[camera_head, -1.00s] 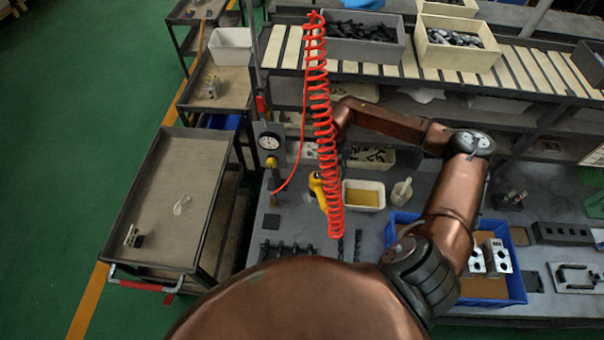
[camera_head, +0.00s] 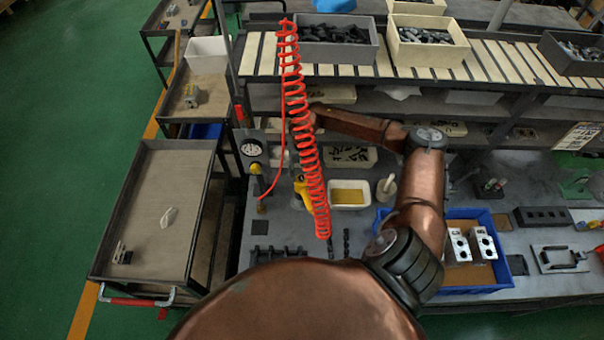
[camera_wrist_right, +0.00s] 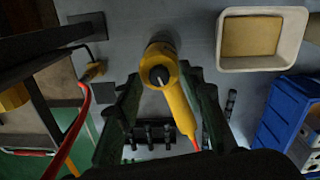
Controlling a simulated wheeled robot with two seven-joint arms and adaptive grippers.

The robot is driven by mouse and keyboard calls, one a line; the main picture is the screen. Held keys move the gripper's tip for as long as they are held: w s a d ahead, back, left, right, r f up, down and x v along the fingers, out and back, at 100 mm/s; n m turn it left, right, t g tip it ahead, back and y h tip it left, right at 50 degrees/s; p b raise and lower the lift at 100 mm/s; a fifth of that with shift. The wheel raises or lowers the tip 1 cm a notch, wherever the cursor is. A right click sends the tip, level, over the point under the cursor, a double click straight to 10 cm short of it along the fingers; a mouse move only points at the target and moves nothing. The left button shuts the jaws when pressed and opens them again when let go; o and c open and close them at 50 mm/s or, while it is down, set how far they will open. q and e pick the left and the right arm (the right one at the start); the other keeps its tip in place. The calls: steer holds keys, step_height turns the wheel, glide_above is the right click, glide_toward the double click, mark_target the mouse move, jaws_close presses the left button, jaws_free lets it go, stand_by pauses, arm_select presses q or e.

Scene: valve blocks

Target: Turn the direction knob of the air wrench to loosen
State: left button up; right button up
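The yellow air wrench (camera_head: 303,192) stands on the workbench, partly behind the coiled red hose (camera_head: 305,130). In the right wrist view the wrench (camera_wrist_right: 180,105) lies between the two dark fingers of my right gripper (camera_wrist_right: 160,76). The fingers are apart, one on each side of the wrench's head, with narrow gaps showing; contact cannot be made out. The direction knob (camera_wrist_right: 158,75) is a dark round part with a pale pointer on the wrench's end, facing the camera. In the head view the right gripper is mostly hidden near the hose. My left gripper is not in view.
A white bin with a yellow bottom (camera_head: 349,192) stands right of the wrench. A blue crate (camera_head: 505,262) holds metal blocks. A pressure gauge (camera_head: 252,149) stands left of the hose. A grey cart (camera_head: 160,215) is at left. Shelving with bins is behind.

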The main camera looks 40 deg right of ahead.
steer(key=shift+c, duration=0.4)
jaws_close()
steer(key=n+b, duration=0.2)
steer(key=shift+f+n+b, duration=0.15)
steer(key=shift+n+b, duration=0.15)
steer(key=shift+b, duration=0.1)
steer(key=n+b, duration=0.3)
steer(key=n, duration=0.1)
steer(key=shift+b, duration=0.35)
steer(key=n+b, duration=0.3)
steer(key=n, duration=0.3)
steer(key=shift+b, duration=0.4)
steer(key=n+b, duration=0.2)
steer(key=n, duration=0.3)
steer(key=shift+g+b, duration=0.3)
steer(key=shift+b, duration=0.05)
steer(key=shift+n, duration=0.3)
steer(key=shift+r, duration=0.2)
